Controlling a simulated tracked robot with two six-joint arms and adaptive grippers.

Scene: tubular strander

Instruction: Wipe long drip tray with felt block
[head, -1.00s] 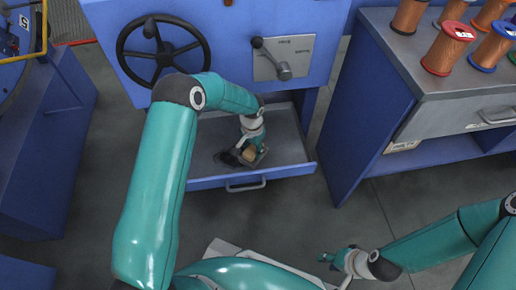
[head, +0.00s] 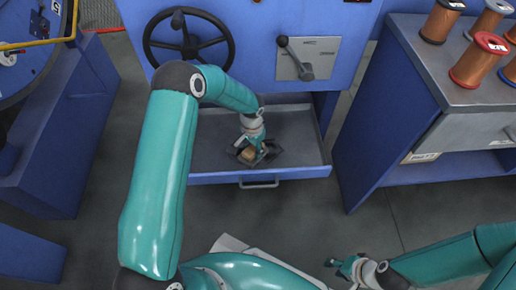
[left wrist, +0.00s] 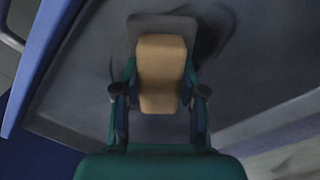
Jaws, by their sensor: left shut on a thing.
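The long drip tray (head: 213,158) is a grey, shallow drawer with a blue front, pulled out from the blue machine. My left gripper (head: 250,150) is inside it, shut on a tan felt block (head: 247,156). In the left wrist view the block (left wrist: 162,75) sits between the two fingers, with a grey plate-like piece around its far end. The block is low over the tray floor; contact is hard to tell. A dark smear (left wrist: 212,38) lies beside the block. My right gripper (head: 342,266) is apart from the tray, low in the head view; its finger gap is unclear.
A black handwheel (head: 189,40) and a lever plate (head: 307,58) are on the machine above the tray. A blue bench (head: 385,120) with copper spools (head: 478,60) stands to the right. Open grey floor lies in front of the tray.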

